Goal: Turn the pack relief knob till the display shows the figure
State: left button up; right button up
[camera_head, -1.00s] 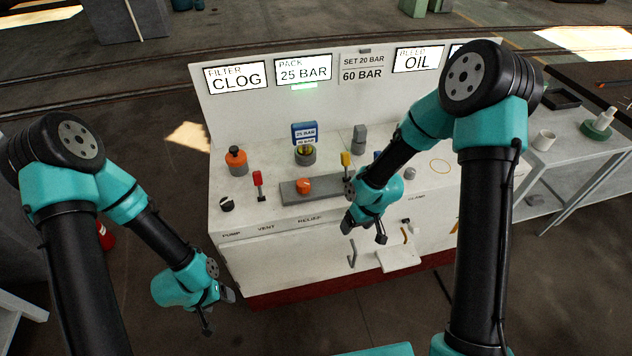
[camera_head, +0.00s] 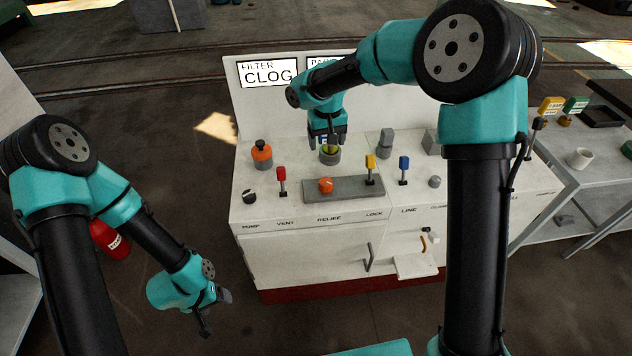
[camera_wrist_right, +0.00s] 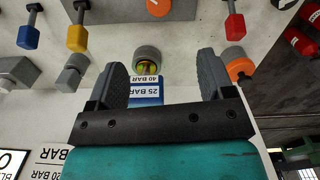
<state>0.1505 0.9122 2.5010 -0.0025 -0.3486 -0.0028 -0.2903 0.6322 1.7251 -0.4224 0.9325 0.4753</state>
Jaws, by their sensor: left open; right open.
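An orange knob (camera_head: 325,185) sits on a grey plate (camera_head: 350,188) above the word RELIEF; part of it shows in the right wrist view (camera_wrist_right: 158,6). Behind it stands a round grey fitting (camera_head: 330,158) with a yellow-green top, and a blue tag reading 25 BAR and 40 BAR (camera_wrist_right: 147,90) is beside it. My open right gripper (camera_head: 328,138) is just over this fitting, its fingers apart on either side in the wrist view (camera_wrist_right: 163,62). The PACK display (camera_head: 322,62) is mostly hidden by my right arm. My left gripper (camera_head: 214,312) is open and empty, left of the console.
Red (camera_head: 281,178), yellow (camera_head: 370,168) and blue (camera_head: 403,170) levers stand near the orange knob. Another orange-topped knob (camera_head: 262,155) is at the left. The FILTER display (camera_head: 268,73) reads CLOG. A side table (camera_head: 575,185) stands at the right.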

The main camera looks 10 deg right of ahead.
jog(key=shift+d+f, duration=0.1)
send_near(326, 181)
notch_tip(326, 181, down, 10)
jog(key=shift+f, duration=0.1)
dwell(0.8)
jog(key=c, duration=0.9)
